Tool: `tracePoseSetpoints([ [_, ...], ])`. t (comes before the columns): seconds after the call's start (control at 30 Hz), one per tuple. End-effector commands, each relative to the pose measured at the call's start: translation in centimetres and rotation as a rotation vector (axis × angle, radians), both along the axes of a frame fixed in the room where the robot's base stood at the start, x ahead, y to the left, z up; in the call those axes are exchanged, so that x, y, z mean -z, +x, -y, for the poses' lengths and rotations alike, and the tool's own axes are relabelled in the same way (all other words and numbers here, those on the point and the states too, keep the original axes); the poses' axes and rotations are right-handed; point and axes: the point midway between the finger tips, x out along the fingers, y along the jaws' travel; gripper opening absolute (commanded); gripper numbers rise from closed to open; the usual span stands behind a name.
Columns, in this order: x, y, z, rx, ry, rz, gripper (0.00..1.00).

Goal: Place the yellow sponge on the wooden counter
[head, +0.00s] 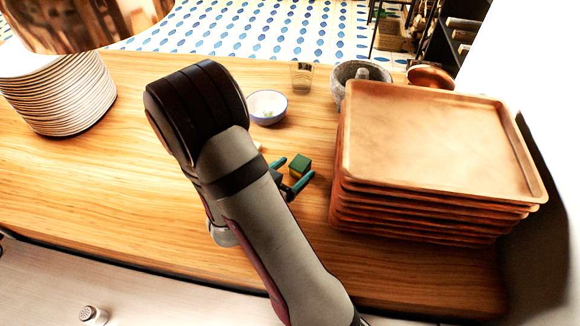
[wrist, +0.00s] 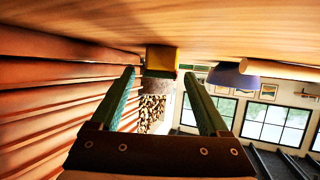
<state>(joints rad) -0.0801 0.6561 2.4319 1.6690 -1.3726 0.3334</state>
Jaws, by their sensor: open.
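The yellow sponge (wrist: 163,58) rests on the wooden counter (head: 120,190), which fills the top of the upside-down wrist view. In the head view the sponge (head: 301,164) shows mostly its green upper face, left of the tray stack. My gripper (head: 291,173) is open and low over the counter, its green fingers pointing at the sponge. In the wrist view the sponge appears in the gap between the two fingertips (wrist: 160,74), with space on both sides. The fingers do not appear to touch it. My arm hides part of the counter.
A tall stack of wooden trays (head: 430,215) stands close on the right. A small bowl (head: 267,107), a glass (head: 302,77) and a stone mortar (head: 350,74) stand behind. A plate stack (head: 60,100) is far left. The counter's left middle is clear.

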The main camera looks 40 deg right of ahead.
Motion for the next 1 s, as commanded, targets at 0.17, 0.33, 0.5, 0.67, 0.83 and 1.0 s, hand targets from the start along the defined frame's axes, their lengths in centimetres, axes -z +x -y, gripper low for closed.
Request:
tracePoseSetpoints([
  [0.17, -1.3, -1.0, -2.9, -0.006, 0.000, 0.004, 0.79],
  [0.33, -4.2, -1.7, -4.3, 0.001, 0.003, 0.009, 0.79],
  [0.5, -7.2, -1.7, -4.3, 0.000, 0.002, 0.007, 0.79],
  [0.67, -8.7, -1.7, -4.2, -0.001, 0.001, 0.003, 0.79],
  [0.83, -8.9, -1.7, -4.2, -0.001, 0.000, 0.000, 0.79],
  [1.0, -8.9, -1.7, -4.2, -0.001, 0.000, 0.000, 0.79],
])
